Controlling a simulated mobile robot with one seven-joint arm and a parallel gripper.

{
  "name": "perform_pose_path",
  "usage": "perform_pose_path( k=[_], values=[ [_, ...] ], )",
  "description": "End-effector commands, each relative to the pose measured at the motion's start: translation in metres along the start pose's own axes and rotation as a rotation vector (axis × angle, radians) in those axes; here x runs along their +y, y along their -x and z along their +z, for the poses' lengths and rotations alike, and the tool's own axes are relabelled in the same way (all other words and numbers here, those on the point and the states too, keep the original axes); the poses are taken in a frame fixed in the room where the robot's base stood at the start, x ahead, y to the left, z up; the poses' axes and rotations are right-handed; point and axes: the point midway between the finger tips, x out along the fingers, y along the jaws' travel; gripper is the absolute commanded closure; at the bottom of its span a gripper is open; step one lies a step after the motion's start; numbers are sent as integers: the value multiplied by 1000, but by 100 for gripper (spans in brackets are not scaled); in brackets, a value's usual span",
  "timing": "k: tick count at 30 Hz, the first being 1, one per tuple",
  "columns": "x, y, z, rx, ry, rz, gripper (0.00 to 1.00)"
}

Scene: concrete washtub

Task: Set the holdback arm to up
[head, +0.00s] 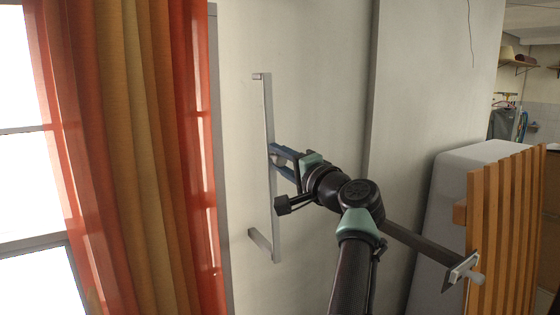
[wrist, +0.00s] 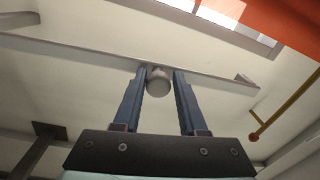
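A long pale metal bar (head: 268,190), which I take to be the holdback arm, stands upright at the wall beside the curtain. Short pieces jut left at its top and bottom ends. My gripper (head: 273,153) is at the bar's middle, coming from the right. In the wrist view the bar (wrist: 95,55) runs across the picture beyond my gripper (wrist: 160,75). A round grey knob (wrist: 158,83) sits between the two blue fingertips, nearly filling the gap. Whether the fingers press on it cannot be told. The knob is not visible in the head view.
Orange and tan curtains (head: 150,150) hang close left of the bar. A dark bar (head: 425,247) ending in a pale plate and knob (head: 470,275) extends at the lower right. A slatted wooden piece (head: 505,230) and a white rounded body (head: 455,175) stand right. Bare wall surrounds the gripper.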

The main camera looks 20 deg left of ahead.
Motion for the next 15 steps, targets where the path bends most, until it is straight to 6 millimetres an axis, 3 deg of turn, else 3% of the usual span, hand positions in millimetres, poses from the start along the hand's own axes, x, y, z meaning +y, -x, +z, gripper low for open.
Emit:
perform_pose_path(
  k=[1, 3, 15],
  values=[
    [0, 0, 0, 0, 1, -1, 48],
    [0, 0, 0, -1, 0, 1, 36],
    [3, 4, 1, -3, 1, 4, 36]
  ],
)
